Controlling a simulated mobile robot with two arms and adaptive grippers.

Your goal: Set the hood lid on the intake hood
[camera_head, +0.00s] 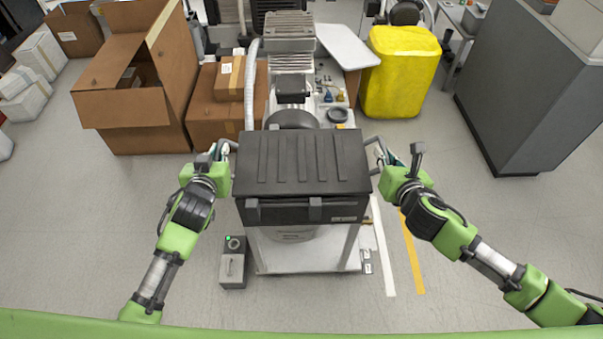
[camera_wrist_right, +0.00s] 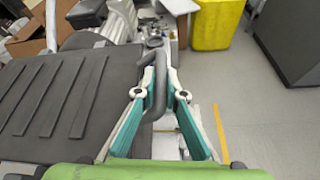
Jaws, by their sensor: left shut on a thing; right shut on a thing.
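The hood lid (camera_head: 302,160) is a dark grey ribbed panel with a bent side handle at each end. My left gripper (camera_head: 222,150) is shut on its left handle. My right gripper (camera_head: 383,150) is shut on its right handle; in the right wrist view the gripper (camera_wrist_right: 162,62) closes around that handle, beside the lid (camera_wrist_right: 50,95). The lid looks about level. The dark intake hood (camera_head: 285,214) with latches on its front shows just below the lid's near edge. The lid hides the hood's top, so I cannot tell whether they touch.
The compressor machine (camera_head: 290,58) stands behind the lid. Cardboard boxes (camera_head: 215,110) are at the left, a yellow bin (camera_head: 400,70) at the back right, and a grey cabinet (camera_head: 530,95) at the right. A small grey control box (camera_head: 233,268) is low left of the stand.

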